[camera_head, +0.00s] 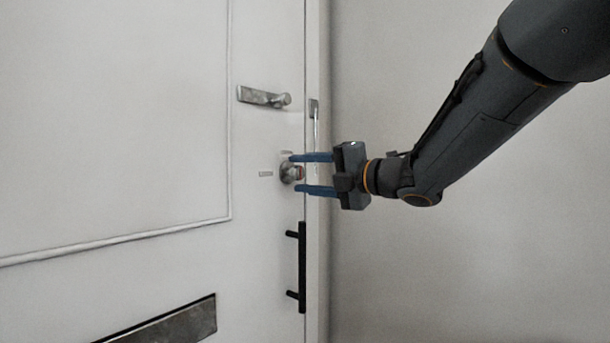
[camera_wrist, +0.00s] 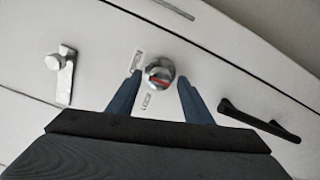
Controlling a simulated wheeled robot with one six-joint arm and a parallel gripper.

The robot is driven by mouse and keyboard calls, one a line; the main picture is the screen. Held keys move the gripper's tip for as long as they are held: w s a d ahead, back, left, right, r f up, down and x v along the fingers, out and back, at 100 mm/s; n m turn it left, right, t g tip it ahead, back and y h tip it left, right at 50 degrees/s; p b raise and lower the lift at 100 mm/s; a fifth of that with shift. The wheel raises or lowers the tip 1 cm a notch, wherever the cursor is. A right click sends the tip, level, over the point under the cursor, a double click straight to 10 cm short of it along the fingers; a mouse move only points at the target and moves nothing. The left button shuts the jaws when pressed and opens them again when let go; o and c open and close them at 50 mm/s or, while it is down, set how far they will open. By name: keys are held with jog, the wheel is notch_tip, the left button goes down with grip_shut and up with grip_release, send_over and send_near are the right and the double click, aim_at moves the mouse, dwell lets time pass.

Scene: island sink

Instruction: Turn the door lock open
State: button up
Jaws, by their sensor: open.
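The door lock (camera_head: 289,173) is a small round silver knob with a red mark, set near the right edge of the white door (camera_head: 120,120). In the wrist view the lock (camera_wrist: 159,72) shows ahead, with my fingertips on either side of it. My gripper (camera_head: 297,173) has blue fingers, one above the lock and one below it in the head view. The fingers are open, with a gap to the knob on both sides in the wrist view. I cannot tell whether the tips reach around the knob. Small label plates lie beside the lock.
A silver latch (camera_head: 264,97) is above the lock and a black pull handle (camera_head: 302,267) is below it. A dark metal mail slot (camera_head: 165,322) is low on the door. The door frame (camera_head: 317,220) and bare wall (camera_head: 450,260) are to the right.

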jog(key=shift+d, duration=0.1)
jog(key=v, duration=0.7)
jog(key=shift+s+d, duration=0.25)
